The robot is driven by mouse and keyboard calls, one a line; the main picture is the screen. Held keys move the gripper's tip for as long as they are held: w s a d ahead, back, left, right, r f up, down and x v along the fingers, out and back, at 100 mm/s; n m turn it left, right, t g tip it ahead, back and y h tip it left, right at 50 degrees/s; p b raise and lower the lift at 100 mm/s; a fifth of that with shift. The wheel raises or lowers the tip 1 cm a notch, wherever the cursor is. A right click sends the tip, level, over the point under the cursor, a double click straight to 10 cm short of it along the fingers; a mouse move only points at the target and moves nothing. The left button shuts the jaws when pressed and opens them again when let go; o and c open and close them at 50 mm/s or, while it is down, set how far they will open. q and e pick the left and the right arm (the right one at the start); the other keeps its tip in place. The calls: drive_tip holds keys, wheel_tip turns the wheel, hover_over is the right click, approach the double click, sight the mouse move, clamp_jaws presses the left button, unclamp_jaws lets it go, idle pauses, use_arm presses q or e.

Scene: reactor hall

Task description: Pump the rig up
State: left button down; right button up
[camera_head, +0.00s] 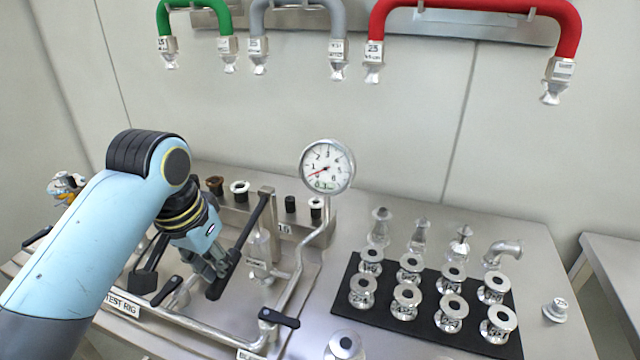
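The test rig (180,322) stands on the bench at the left. Its pump lever (252,222) is a black bar sloping from the top of a metal post down toward the front left, ending in a thicker grip. My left gripper (222,268) is at this grip, its fingers appearing shut around it; the far finger is partly hidden. A round pressure gauge (327,167) stands upright behind the rig, its red needle pointing to the lower left. A black valve handle (279,317) sits on the front pipe, and another (166,290) lies further left. My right gripper is not in view.
A black mat (420,326) with several metal flanged fittings lies to the right; more fittings (380,226) stand behind it. Green, grey and red hoses (475,8) hang on the wall. A loose cap (555,309) lies near the bench's right edge.

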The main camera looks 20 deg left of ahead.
use_arm(q)
drive_tip(key=shift+w+p+v, duration=0.2)
drive_tip(key=shift+p+v, duration=0.4)
drive_tip(key=shift+v, duration=0.3)
drive_tip(key=shift+r, duration=0.5)
wheel_tip(320, 180, up, 3)
drive_tip(key=shift+w+f, duration=0.15)
drive_tip(key=shift+r, duration=0.4)
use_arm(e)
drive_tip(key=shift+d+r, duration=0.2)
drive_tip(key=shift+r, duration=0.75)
